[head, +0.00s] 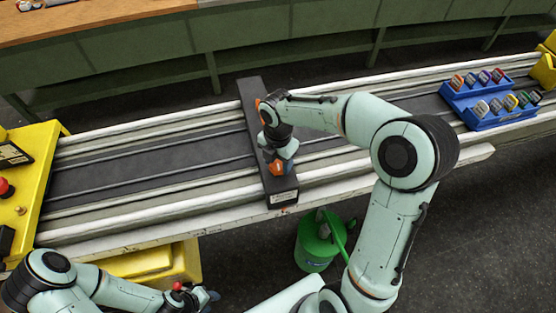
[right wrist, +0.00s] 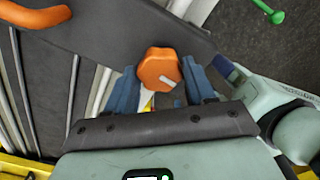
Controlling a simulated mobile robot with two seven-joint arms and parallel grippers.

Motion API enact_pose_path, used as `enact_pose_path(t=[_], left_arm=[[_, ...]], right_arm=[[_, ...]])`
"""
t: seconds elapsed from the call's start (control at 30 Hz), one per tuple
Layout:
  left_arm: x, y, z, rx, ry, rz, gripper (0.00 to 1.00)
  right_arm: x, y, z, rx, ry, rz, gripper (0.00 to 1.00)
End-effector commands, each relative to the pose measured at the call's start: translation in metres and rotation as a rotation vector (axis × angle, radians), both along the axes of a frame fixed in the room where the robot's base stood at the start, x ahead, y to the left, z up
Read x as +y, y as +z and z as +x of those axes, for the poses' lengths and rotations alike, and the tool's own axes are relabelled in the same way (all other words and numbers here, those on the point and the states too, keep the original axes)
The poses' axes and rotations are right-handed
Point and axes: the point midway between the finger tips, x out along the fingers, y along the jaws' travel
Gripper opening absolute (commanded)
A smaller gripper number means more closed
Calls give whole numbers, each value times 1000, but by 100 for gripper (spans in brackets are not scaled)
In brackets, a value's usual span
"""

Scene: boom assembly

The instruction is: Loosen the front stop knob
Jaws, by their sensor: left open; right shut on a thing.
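The front stop knob (head: 277,169) is orange and sits near the front end of the dark stop bar (head: 284,191), which lies across the rails. In the right wrist view the knob (right wrist: 158,69) is six-sided with a pale mark on its face. My right gripper (head: 279,158) is at the knob; its blue fingers (right wrist: 161,80) are on either side of it, shut on it. My left gripper (head: 207,298) is open, low at the bottom left of the head view, away from the bar; its fingers show only in part.
A yellow housing (head: 41,185) with a red button (head: 5,187) stands at the left end of the rails. A blue rack (head: 503,117) of several small items is at the far right. A green can (head: 313,254) stands on the floor. An orange handle (right wrist: 36,15) shows in the wrist view.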

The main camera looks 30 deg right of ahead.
Motion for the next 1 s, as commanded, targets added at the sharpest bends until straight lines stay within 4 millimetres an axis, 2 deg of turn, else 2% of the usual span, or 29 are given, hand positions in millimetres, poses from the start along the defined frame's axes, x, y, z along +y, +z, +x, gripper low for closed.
enact_pose_path(t=[0.13, 0.17, 0.2, 0.23, 0.53, 0.67, 0.77, 1.0], left_arm=[[0, 0, 0, 0, 0, 0, 43], [0, 0, 0, 0, 0, 0, 43], [0, 0, 0, 0, 0, 0, 43], [0, 0, 0, 0, 0, 0, 43], [0, 0, 0, 0, 0, 0, 43], [0, -1, -1, 2, 1, 1, 43], [0, -3, -3, 4, 0, 0, 43], [0, -2, -2, 2, 0, 0, 43]], right_arm=[[0, 2, 1, -6, -1, 0, 23], [0, 2, 1, -6, -1, 0, 60], [0, 2, 1, -6, -1, 0, 73], [0, 2, 1, -6, -1, 0, 79], [0, 1, 1, -2, -2, 0, 79], [0, 12, 1, -4, -3, 0, 79], [0, 29, 1, -8, -2, -1, 79], [0, 85, 1, -10, -1, 0, 79]])
